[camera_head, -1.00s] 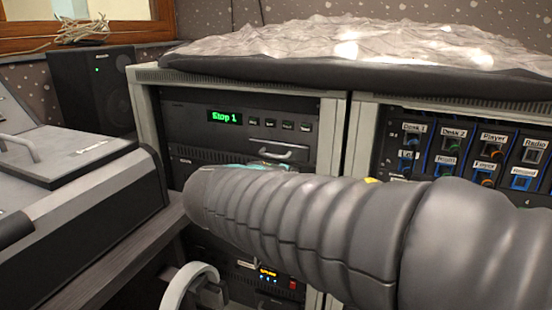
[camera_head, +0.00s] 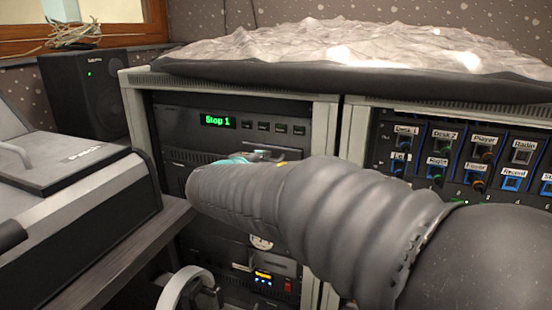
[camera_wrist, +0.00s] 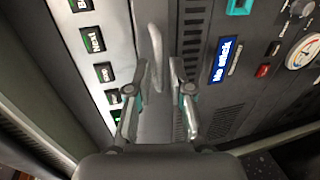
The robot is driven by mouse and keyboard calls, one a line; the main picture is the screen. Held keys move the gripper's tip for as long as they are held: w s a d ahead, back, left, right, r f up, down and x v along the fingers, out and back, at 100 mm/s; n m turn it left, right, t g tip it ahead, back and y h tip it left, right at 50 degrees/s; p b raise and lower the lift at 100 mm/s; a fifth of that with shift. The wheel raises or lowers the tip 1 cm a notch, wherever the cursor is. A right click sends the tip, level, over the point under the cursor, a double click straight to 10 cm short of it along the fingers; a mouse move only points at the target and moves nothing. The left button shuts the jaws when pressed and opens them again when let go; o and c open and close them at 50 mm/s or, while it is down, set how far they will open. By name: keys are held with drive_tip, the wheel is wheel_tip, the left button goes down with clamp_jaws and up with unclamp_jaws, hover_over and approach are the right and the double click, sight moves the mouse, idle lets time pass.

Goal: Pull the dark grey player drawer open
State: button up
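The dark grey player drawer (camera_head: 180,122) sits in the left rack, with a green "Stop 1" display and a row of small buttons on its front. Its front looks flush with the rack. In the wrist view the drawer front (camera_wrist: 98,68) runs along the left with its labelled buttons. A metal handle (camera_wrist: 155,75) stands between the two fingers of my gripper (camera_wrist: 158,66). The fingers are apart, one on each side of the handle, with gaps visible. In the head view my arm hides most of my gripper (camera_head: 256,157) and the handle.
Below the drawer are other rack units, one with a small blue display (camera_wrist: 226,58). A right rack (camera_head: 352,135) carries labelled knobs and switches. A grey console (camera_head: 75,215) stands at left and a black speaker (camera_head: 84,92) behind it. A crinkled cover (camera_head: 345,50) lies on top.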

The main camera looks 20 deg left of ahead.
drive_tip(key=shift+x, duration=1.3)
drive_tip(key=shift+c, duration=0.3)
clamp_jaws()
